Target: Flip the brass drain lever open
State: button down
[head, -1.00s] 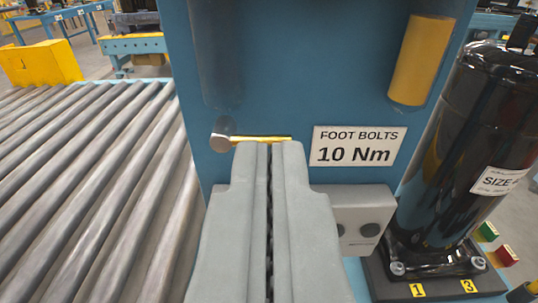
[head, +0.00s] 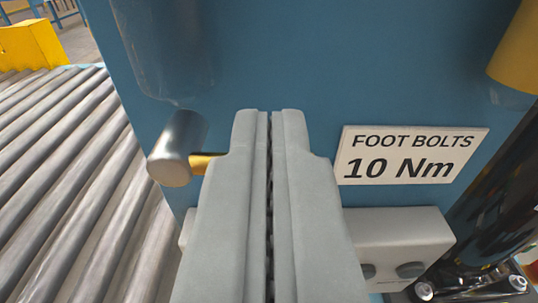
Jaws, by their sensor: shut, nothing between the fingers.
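The brass drain lever (head: 203,163) sticks out to the right from a grey metal cylinder (head: 178,150) on the blue panel. Only a short brass stub next to the cylinder shows; my gripper hides the rest. My gripper (head: 269,113) is shut and empty, its fingers pointing at the blue panel just right of the cylinder. Whether the fingers touch the lever or the panel I cannot tell.
The blue panel (head: 300,60) fills the middle. A "FOOT BOLTS 10 Nm" sign (head: 410,155) and a grey box (head: 405,240) with dark knobs are right of my gripper. A black compressor (head: 490,210) stands at far right. Rollers (head: 60,170) run along the left.

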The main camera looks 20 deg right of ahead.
jog(key=shift+d+f+m, duration=0.1)
jog(key=shift+f+m, duration=0.3)
jog(key=shift+m, duration=0.4)
dwell(0.4)
notch_tip(320, 180, down, 6)
jog(key=a+m, duration=0.2)
jog(key=m, duration=1.3)
jog(key=shift+w+a+r+t+y, duration=0.15)
jog(key=shift+w+r+t+y, duration=0.1)
jog(key=shift+w+t+y, duration=0.15)
jog(key=shift+a, duration=0.1)
